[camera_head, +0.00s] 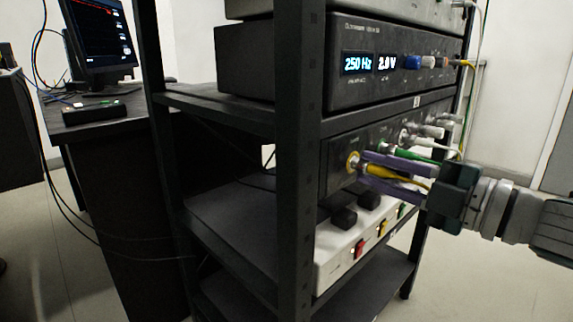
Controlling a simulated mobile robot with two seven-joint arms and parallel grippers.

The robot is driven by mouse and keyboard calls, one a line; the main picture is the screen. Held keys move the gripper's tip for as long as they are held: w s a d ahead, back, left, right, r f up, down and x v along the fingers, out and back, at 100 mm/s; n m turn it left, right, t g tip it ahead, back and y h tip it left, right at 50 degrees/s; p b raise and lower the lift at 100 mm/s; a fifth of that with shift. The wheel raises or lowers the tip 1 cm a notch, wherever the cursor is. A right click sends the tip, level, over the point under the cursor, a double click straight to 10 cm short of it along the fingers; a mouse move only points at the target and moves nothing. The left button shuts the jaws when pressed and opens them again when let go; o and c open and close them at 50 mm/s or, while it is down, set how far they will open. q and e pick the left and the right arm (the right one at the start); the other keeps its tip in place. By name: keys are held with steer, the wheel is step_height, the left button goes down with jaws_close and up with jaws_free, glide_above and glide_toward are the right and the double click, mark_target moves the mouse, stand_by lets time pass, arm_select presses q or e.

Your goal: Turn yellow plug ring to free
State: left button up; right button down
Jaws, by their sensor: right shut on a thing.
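The yellow plug (376,169) sits at the left end of a row of connectors on the front of the dark middle unit (338,150) in the rack. Its ring (354,161) shows at the panel. My right gripper (368,164) comes in from the right, with its purple fingers above and below the yellow plug, shut on it near the ring. The fingertips hide part of the ring, and its turn position cannot be read. A yellow cable runs back from the plug between the fingers. My left gripper is not in view.
A green plug (389,150) and several grey connectors sit close to the right of the gripper. A unit with a lit display (369,63) stands above. A white box with coloured switches (345,258) lies below. A rack post (298,130) stands left.

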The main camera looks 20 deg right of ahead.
steer(key=shift+n, duration=0.6)
steer(key=c, duration=0.7)
jaws_free()
steer(key=shift+o, duration=0.2)
steer(key=p+v, duration=0.2)
steer(key=v, duration=0.8)
steer(key=shift+p, duration=0.3)
